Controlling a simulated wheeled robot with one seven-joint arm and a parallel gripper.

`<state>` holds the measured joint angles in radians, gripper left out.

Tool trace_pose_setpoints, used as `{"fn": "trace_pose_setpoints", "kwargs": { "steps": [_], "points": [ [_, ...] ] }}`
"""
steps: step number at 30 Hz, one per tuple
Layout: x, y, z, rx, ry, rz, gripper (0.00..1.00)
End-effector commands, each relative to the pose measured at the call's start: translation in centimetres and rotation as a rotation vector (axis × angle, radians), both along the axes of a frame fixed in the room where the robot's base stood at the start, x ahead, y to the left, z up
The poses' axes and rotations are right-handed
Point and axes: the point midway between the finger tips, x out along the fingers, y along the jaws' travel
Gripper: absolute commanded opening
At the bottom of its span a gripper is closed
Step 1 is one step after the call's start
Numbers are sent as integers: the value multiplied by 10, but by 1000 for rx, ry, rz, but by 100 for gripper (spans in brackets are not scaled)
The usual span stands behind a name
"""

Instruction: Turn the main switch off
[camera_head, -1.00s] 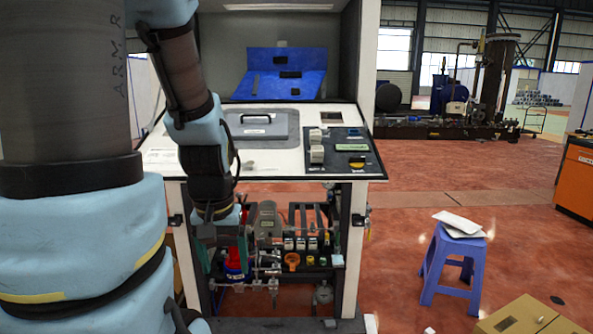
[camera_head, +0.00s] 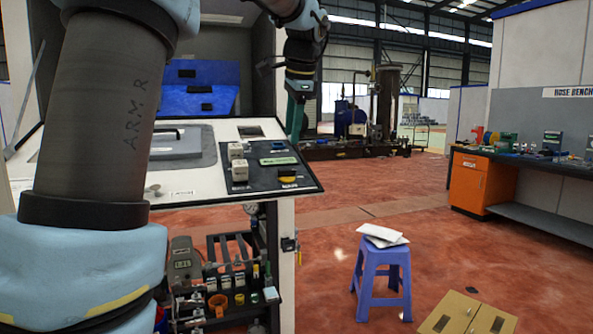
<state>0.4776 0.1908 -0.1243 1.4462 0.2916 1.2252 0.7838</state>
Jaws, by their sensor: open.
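The dispenser's dark control panel (camera_head: 257,168) is on the right part of its white sloping top. It holds two beige switch blocks (camera_head: 238,162), a green display (camera_head: 279,161) and a yellow control (camera_head: 289,179) below it. The lettering is too small to read, so I cannot tell which is the main switch. My gripper (camera_head: 295,120), with green fingers, hangs pointing down above and right of the panel in the picture. It appears apart from the panel and holds nothing that I can see.
A grey lid with a handle (camera_head: 180,145) is left of the panel. Valves and bottles fill the shelf below. A blue stool (camera_head: 380,275) with papers stands on the red floor, near a cardboard box (camera_head: 468,315). An orange cabinet (camera_head: 468,184) is at right.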

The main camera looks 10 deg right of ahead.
Motion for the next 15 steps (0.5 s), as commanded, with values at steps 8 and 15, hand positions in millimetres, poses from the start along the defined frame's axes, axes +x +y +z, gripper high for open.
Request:
{"fn": "trace_pose_setpoints", "kwargs": {
  "steps": [8,15],
  "points": [
    [12,2,-30,6,4,-2,45],
    [29,4,-71,3,3,-3,45]
  ]
}}
